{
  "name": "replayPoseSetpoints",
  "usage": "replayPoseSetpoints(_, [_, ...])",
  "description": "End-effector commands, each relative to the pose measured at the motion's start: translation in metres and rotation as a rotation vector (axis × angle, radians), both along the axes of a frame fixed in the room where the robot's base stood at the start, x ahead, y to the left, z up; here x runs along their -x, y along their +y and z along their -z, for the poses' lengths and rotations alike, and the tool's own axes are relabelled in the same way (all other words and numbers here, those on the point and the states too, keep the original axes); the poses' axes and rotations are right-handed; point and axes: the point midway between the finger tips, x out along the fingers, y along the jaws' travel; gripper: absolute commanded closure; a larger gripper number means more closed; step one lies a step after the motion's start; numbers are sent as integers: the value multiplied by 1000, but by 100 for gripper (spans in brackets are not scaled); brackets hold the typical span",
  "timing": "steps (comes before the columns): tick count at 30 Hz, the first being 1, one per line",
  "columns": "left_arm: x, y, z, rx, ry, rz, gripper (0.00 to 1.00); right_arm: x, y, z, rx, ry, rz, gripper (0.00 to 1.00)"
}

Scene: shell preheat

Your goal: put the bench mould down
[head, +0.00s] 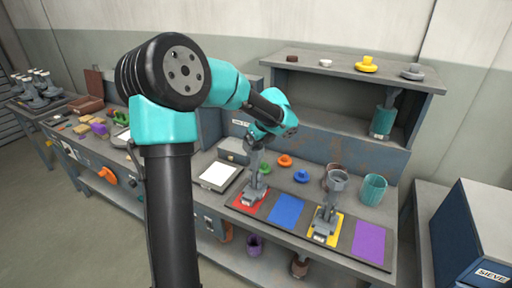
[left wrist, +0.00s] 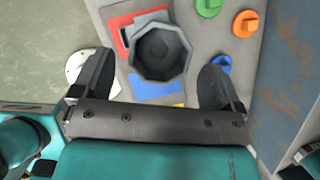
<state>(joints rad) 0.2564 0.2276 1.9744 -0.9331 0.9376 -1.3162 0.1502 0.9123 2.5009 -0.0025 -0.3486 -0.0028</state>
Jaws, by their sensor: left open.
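A grey bench mould with an octagonal cup stands upright on the red patch (head: 240,204) of the mat on the bench; its base (head: 250,196) shows in the head view. My left gripper (head: 256,155) is just above it, fingers pointing down. In the left wrist view the mould's dark cup (left wrist: 160,52) lies between the two spread fingers of my left gripper (left wrist: 157,68), with a gap on both sides.
Blue (head: 286,211) and purple (head: 369,243) patches are empty. A raised shelf (head: 335,73) stands at the back. A white-topped plate (head: 215,175) lies left.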

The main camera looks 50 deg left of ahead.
Motion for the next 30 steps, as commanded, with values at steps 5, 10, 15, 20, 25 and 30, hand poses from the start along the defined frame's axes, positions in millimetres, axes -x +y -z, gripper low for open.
replayPoseSetpoints(5, [0,-14,-33,0,-5,2,8,0,0,0,0,0,0,57])
replayPoseSetpoints(10, [1,-25,-61,0,-5,2,8,0,0,0,0,0,0,57])
replayPoseSetpoints(15, [2,-32,-78,0,-1,0,8,0,0,0,0,0,0,57])
replayPoseSetpoints(20, [2,-34,-83,1,-1,0,8,0,0,0,0,0,0,57])
replayPoseSetpoints(25, [2,-34,-83,1,0,0,8,0,0,0,0,0,0,57])
replayPoseSetpoints(30, [2,-34,-82,1,0,0,8,0,0,0,0,0,0,57])
